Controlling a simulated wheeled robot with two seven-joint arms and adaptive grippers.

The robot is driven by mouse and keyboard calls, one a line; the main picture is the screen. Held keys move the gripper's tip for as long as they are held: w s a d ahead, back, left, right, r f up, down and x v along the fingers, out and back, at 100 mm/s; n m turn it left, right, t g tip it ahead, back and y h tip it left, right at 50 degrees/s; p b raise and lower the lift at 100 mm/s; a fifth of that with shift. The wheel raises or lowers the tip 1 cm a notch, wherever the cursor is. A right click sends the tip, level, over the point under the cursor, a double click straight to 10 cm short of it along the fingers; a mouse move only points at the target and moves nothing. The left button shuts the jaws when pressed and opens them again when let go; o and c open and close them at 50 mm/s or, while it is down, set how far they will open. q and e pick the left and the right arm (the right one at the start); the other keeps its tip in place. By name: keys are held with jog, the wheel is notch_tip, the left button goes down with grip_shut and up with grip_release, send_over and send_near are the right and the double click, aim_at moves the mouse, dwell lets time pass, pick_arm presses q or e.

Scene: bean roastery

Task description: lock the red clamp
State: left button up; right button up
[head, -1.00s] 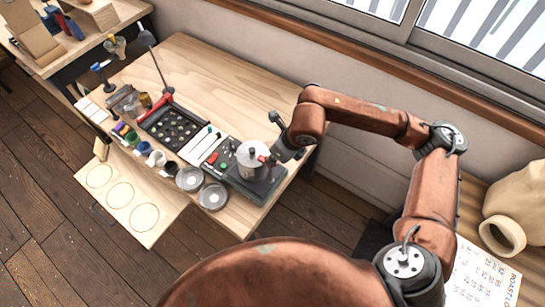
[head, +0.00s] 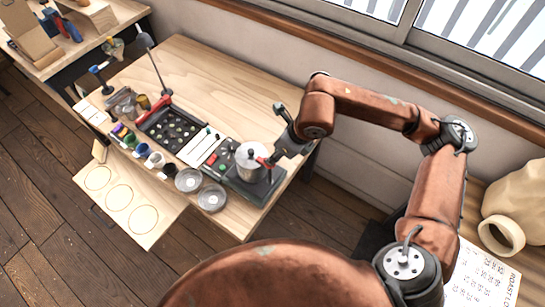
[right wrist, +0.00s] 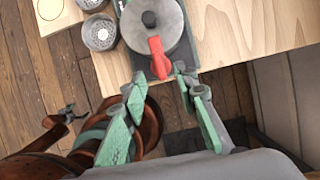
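The red clamp (head: 263,162) shows as a small red lever at the right side of a silver lidded canister (head: 247,163). Whether a finger touches the lever I cannot tell. My left gripper is not in view.
The canister stands on a dark base (head: 262,188) at the wooden table's (head: 215,68) near right corner. Two round grey dishes (head: 211,197) sit to its left. A black tray (head: 170,128) and several small cups are farther left. The table's back is clear.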

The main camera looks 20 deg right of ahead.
jog(key=v, duration=0.7)
dwell(0.3)
